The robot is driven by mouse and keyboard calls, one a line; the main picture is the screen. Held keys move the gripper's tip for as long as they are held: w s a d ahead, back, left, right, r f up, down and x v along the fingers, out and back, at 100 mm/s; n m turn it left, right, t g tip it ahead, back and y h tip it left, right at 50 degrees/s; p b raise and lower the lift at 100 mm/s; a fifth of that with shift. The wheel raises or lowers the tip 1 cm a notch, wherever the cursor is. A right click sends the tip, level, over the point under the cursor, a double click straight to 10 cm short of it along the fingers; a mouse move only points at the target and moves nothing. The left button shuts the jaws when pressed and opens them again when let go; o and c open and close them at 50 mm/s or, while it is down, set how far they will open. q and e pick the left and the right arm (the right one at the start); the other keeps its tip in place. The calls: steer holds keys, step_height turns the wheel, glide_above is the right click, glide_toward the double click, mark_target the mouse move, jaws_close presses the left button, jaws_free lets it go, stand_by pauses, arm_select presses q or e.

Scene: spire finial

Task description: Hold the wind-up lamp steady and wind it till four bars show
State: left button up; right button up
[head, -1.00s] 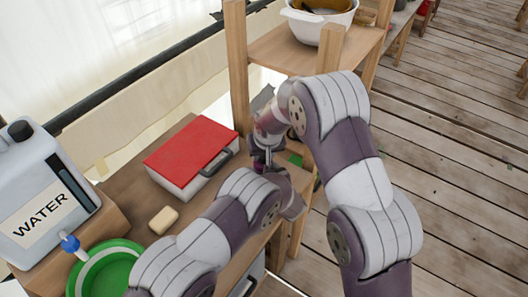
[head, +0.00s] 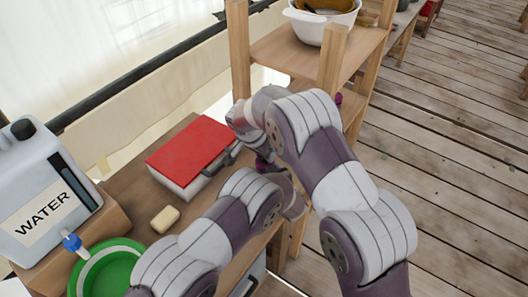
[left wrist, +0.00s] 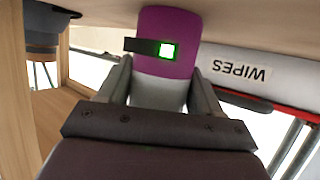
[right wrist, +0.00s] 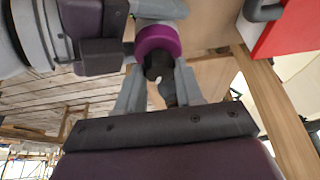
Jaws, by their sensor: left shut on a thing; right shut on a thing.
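The wind-up lamp (left wrist: 163,30) is purple with a grey lower part in the left wrist view. A dark display strip on it shows one lit green block at its right end. My left gripper (left wrist: 160,92) is shut on the lamp's grey part, a finger on each side. In the head view only a sliver of purple shows by my left gripper (head: 266,165). In the right wrist view the lamp's round purple end (right wrist: 160,38) carries a black knob (right wrist: 157,66). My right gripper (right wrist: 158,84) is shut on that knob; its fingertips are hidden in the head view.
A red-lidded box (head: 190,145) stands close beside the grippers on the wooden bench. A soap-like block (head: 165,219), a green basin (head: 137,247) and a water jug (head: 38,185) are to the left. A wooden shelf post (head: 238,50) rises just behind.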

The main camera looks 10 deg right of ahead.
steer(key=shift+m+g, duration=0.3)
steer(key=shift+m, duration=0.4)
steer(key=o, duration=0.8)
steer(key=shift+c, duration=0.2)
steer(key=v, duration=0.7)
steer(key=shift+a+r, duration=0.2)
steer(key=shift+r, duration=0.05)
